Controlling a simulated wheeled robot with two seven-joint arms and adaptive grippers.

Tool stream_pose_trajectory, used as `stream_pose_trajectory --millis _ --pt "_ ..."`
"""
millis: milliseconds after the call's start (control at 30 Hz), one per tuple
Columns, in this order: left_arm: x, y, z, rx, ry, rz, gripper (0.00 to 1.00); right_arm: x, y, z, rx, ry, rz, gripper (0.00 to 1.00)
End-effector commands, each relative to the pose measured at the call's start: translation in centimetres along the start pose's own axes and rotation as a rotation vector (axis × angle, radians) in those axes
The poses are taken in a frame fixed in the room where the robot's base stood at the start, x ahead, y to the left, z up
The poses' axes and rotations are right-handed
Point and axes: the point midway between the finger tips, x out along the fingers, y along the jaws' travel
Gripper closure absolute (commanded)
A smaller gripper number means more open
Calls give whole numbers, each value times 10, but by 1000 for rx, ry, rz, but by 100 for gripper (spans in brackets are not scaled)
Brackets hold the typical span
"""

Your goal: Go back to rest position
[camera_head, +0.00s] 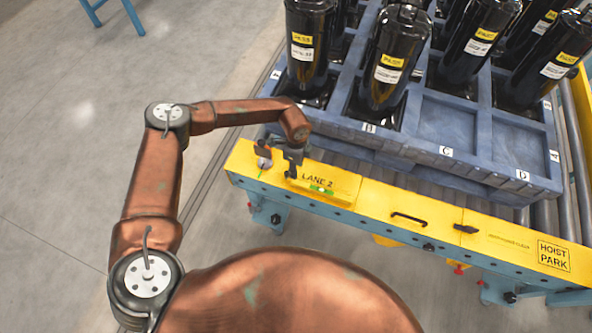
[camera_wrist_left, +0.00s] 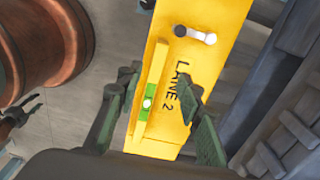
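My left gripper (camera_head: 293,165) is over the left end of the yellow beam, beside the block marked LANE 2 (camera_head: 322,181). In the left wrist view the gripper's two green-grey fingers (camera_wrist_left: 160,118) are spread apart, with nothing held between them. The yellow LANE 2 surface (camera_wrist_left: 203,60) lies beyond them, with a raised yellow strip bearing a green and white patch (camera_wrist_left: 147,103). Whether a finger touches the block cannot be told. My right gripper does not show in either view.
A blue crate (camera_head: 455,160) with several black compressors (camera_head: 396,55) stands just behind the beam (camera_head: 385,205). The beam carries a black handle (camera_head: 409,217) and a HOIST PARK label (camera_head: 553,255). Open grey floor (camera_head: 60,130) lies to the left.

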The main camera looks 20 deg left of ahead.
Motion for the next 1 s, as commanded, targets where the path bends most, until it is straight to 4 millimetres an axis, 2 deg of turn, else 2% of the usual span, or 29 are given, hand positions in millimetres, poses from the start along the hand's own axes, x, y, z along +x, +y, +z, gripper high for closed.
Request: stream_pose_trajectory --millis 500,567,633,667,767,833,933,1000 --pt "0 0 -1 1 2 0 66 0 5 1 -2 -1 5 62" --pt "2 2 -6 8 16 2 66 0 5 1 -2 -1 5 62" --pt "6 9 -21 30 58 9 66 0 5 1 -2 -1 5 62" --pt "8 14 -32 43 88 12 66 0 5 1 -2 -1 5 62" --pt "14 35 -83 108 236 19 66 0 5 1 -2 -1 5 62" --pt "12 54 -129 157 378 16 66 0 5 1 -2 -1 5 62" --pt "-5 79 -197 209 605 -14 66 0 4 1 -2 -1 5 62" --pt "-27 93 -241 224 775 -53 66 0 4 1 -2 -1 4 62"
